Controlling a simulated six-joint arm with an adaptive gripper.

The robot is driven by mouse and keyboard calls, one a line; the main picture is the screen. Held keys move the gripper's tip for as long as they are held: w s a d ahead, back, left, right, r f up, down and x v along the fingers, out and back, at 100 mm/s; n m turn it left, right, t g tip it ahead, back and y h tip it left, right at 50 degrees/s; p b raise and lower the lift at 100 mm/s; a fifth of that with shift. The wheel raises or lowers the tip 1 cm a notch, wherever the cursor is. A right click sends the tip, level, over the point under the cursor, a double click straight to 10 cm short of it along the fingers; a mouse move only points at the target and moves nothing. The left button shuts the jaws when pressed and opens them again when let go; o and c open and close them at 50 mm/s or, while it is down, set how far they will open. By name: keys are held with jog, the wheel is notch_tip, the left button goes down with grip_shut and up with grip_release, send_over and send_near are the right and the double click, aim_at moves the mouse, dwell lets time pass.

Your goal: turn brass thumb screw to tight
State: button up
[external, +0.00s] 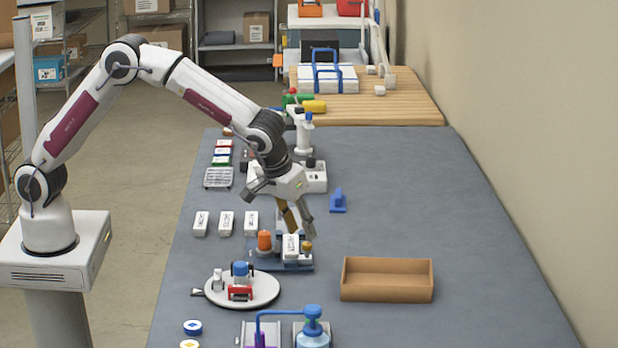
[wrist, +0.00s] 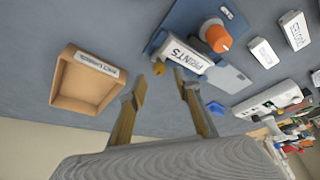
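The brass thumb screw (external: 307,246) is a small round knob at the right end of a blue fixture (external: 265,262), beside a white block labelled PRINTS (external: 290,247). In the wrist view the screw (wrist: 159,69) shows just beyond the fingertips, between them in the picture. My gripper (external: 300,228) points down above the fixture, with its fingers apart and nothing between them. The wrist view also shows my gripper (wrist: 160,85) open. The gap to the screw looks small, but I cannot tell its exact size. The screw's threads are hidden.
An orange knob (external: 264,240) stands on the same fixture. An empty tan tray (external: 387,291) lies to the right front. A round white plate (external: 262,290) with small parts is in front. White boxes (external: 226,222) stand behind left.

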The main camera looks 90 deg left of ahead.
aim_at(307, 243)
jog(key=shift+x, duration=1.85)
grip_shut()
